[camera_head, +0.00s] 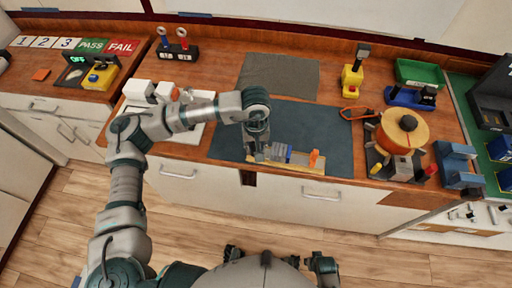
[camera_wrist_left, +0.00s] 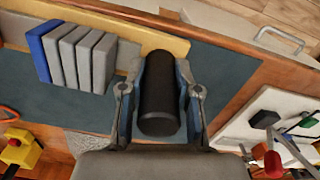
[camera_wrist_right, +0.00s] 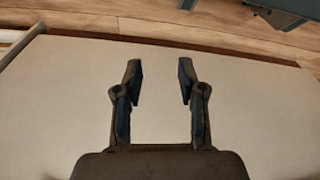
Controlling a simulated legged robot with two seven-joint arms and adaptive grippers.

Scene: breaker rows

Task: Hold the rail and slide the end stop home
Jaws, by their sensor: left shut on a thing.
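The rail (camera_head: 300,167) lies on a pale yellow base along the front edge of the dark mat. Several grey breakers (camera_head: 276,153) and a blue one (camera_head: 289,153) stand on it. An orange end stop (camera_head: 314,158) stands to their right, with a small gap visible. My left gripper (camera_head: 256,150) is at the rail's left end. In the left wrist view my left gripper (camera_wrist_left: 160,78) is shut on a black cylindrical handle (camera_wrist_left: 158,100), beside the grey breakers (camera_wrist_left: 88,58). The end stop is not visible there. My right gripper (camera_wrist_right: 159,72) is open and empty before a pale panel.
The dark mat (camera_head: 330,120) is mostly clear behind the rail. Orange-handled pliers (camera_head: 357,113) and an orange spool (camera_head: 403,130) are to the right. A white tray (camera_head: 196,133) lies left, under my left arm. The bench's front edge is close to the rail.

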